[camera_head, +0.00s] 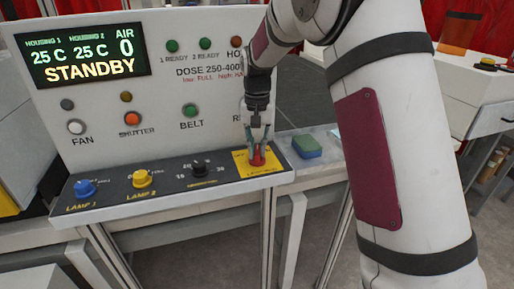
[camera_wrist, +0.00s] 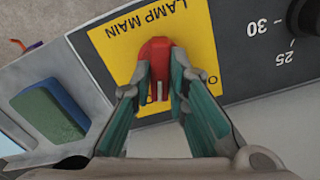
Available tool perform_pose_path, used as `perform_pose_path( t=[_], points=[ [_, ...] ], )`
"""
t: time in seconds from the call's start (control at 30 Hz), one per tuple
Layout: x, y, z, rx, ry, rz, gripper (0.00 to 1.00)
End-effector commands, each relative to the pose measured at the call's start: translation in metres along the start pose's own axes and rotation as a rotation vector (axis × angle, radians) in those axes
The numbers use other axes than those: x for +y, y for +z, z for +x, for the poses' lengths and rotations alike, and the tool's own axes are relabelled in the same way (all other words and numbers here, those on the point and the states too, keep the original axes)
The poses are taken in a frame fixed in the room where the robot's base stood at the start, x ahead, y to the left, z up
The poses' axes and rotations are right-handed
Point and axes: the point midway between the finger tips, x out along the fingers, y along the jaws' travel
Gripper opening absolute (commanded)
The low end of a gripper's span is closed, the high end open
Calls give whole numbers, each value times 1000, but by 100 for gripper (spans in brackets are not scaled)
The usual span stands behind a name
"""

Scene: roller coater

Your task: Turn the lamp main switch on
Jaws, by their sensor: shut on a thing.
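The lamp main switch is a red knob (camera_head: 257,161) on a yellow plate (camera_head: 243,170) at the right end of the control panel's sloped front strip. It also shows in the wrist view as a red knob (camera_wrist: 158,50) beneath the words LAMP MAIN, which appear upside down. My gripper (camera_head: 257,152) points down over the switch. In the wrist view its two teal fingers (camera_wrist: 157,84) are shut on the knob, one on each side. The fingers cover part of the position marks, so I cannot tell which mark the knob points to. The display (camera_head: 85,56) reads STANDBY.
Left of the switch are a black dial (camera_head: 201,168), the yellow LAMP 2 knob (camera_head: 142,178) and the blue LAMP 1 knob (camera_head: 85,188). A green and blue sponge-like block (camera_head: 307,146) lies just right of the panel.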

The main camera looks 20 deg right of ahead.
Motion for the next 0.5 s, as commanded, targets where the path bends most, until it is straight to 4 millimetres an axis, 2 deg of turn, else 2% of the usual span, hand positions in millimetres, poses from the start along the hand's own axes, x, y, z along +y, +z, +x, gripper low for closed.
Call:
perform_pose_path(
  t=[0.2,0.5],
  points=[
    [-1,0,-1,3,-1,183,0],
    [0,-1,-1,3,-2,365,0]
  ],
)
